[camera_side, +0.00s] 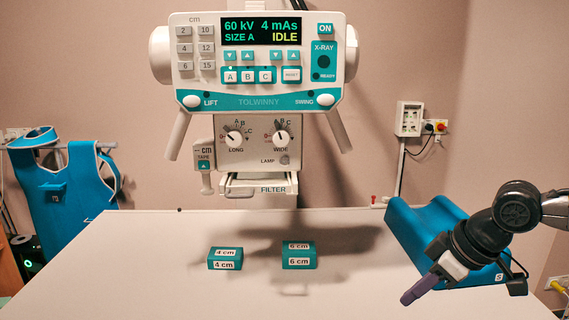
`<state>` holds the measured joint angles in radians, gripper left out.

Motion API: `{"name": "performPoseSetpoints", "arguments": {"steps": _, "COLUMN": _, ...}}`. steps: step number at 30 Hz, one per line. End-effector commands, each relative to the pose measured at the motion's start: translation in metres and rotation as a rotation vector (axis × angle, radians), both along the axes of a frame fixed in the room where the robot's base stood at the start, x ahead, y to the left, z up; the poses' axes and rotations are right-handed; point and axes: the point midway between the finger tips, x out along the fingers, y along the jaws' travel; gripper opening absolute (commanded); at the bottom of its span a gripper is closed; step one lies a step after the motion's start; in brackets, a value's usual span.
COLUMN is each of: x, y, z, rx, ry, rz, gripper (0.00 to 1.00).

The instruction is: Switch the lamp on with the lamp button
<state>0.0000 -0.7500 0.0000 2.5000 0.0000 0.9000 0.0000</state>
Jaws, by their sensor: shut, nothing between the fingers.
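The lamp button (285,160) is a small grey round knob beside the printed word LAMP, low on the right of the collimator box (258,147) under the X-ray head. My gripper (410,297) is at the lower right, over the table and in front of the blue wedge. Its fingers are purple, shut and empty, and point down to the left. It is well apart from the lamp button, lower and to the right of it. Nothing covers the button. I cannot tell from this view whether the lamp is lit.
The control panel (258,100) above reads IDLE. The WIDE dial (281,137) is just above the button, and the filter slot (259,185) below. Teal 4 cm (225,259) and 6 cm (299,256) blocks lie on the table (130,260). A blue wedge (425,230) is at right.

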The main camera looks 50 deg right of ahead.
Motion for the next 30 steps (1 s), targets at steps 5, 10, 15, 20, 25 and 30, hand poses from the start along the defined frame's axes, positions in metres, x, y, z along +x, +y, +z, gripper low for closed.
{"name": "performPoseSetpoints", "arguments": {"steps": 5, "x": 0.000, "y": 0.000, "z": 0.000, "rx": 0.000, "ry": 0.000, "rz": 0.000, "gripper": 0.00}}
{"name": "performPoseSetpoints", "arguments": {"steps": 10, "x": 0.000, "y": 0.000, "z": 0.000, "rx": 0.000, "ry": 0.000, "rz": 0.000, "gripper": 0.00}}
{"name": "performPoseSetpoints", "arguments": {"steps": 15, "x": 0.000, "y": 0.000, "z": 0.000, "rx": 0.000, "ry": 0.000, "rz": 0.000, "gripper": 0.00}}
{"name": "performPoseSetpoints", "arguments": {"steps": 20, "x": 0.000, "y": 0.000, "z": 0.000, "rx": 0.000, "ry": 0.000, "rz": 0.000, "gripper": 0.00}}
{"name": "performPoseSetpoints", "arguments": {"steps": 25, "x": 0.000, "y": 0.000, "z": 0.000, "rx": 0.000, "ry": 0.000, "rz": 0.000, "gripper": 0.00}}
{"name": "performPoseSetpoints", "arguments": {"steps": 30, "x": 0.011, "y": 0.002, "z": 0.007, "rx": 0.014, "ry": -0.058, "rz": -0.006, "gripper": 0.00}}
